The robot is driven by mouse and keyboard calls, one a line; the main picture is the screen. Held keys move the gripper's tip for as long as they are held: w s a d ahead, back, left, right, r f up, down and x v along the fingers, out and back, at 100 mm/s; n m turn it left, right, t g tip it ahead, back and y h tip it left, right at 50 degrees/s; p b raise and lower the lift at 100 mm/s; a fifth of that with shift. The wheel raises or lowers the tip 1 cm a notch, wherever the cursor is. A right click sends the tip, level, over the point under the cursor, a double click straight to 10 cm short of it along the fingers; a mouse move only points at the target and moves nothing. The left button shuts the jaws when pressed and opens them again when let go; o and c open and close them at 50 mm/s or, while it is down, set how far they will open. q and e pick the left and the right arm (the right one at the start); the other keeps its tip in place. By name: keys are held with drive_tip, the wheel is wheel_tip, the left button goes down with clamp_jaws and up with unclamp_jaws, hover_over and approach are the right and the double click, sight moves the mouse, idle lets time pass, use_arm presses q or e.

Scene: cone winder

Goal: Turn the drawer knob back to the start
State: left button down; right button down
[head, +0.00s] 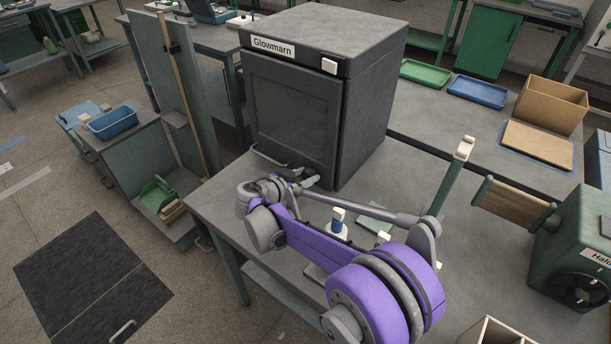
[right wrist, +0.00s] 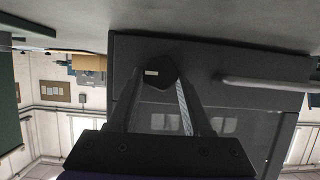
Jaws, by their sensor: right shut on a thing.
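The drawer knob (right wrist: 156,72) is dark, with several flat sides and a small pale mark on its face. It sits on the dark front of the Glowmarn cabinet (head: 293,112), low and to the right, in the head view. My right gripper (head: 308,181) is at this lower front corner, and in the right wrist view its two fingers are shut on the knob, one on each side. The knob is hidden behind the gripper in the head view. My left gripper is not in view.
A bar handle (head: 268,158) is left of the knob, and shows at right in the wrist view (right wrist: 265,84). A small blue and white bottle (head: 338,222) stands on the table near my forearm. The green machine (head: 575,245) is at right. Trays and a box stand behind.

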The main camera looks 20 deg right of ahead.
idle(0.3)
drive_tip(key=n+g, duration=0.1)
drive_tip(key=n+h, duration=0.1)
drive_tip(key=shift+w+a+n+g, duration=0.2)
drive_tip(key=shift+n+g, duration=0.2)
drive_tip(key=n, duration=0.1)
drive_tip(key=n+h, duration=0.1)
drive_tip(key=n+g+h, duration=0.1)
drive_tip(key=shift+w+a+f, duration=0.1)
drive_tip(key=shift+w+f, duration=0.05)
drive_tip(key=shift+f, duration=0.1)
drive_tip(key=n, duration=0.1)
drive_tip(key=n+h+b, duration=0.1)
drive_tip(key=n+b, duration=0.1)
drive_tip(key=shift+w+a+f+n+g+h, duration=0.1)
drive_tip(key=shift+f+n+g+h, duration=0.2)
drive_tip(key=shift+g, duration=0.1)
drive_tip(key=n+h+b, duration=0.1)
drive_tip(key=n, duration=0.2)
drive_tip(key=shift+n+h+b, duration=0.3)
drive_tip(key=shift+h+b, duration=0.05)
drive_tip(key=shift+h, duration=0.05)
drive_tip(key=shift+c, duration=1.6)
unclamp_jaws()
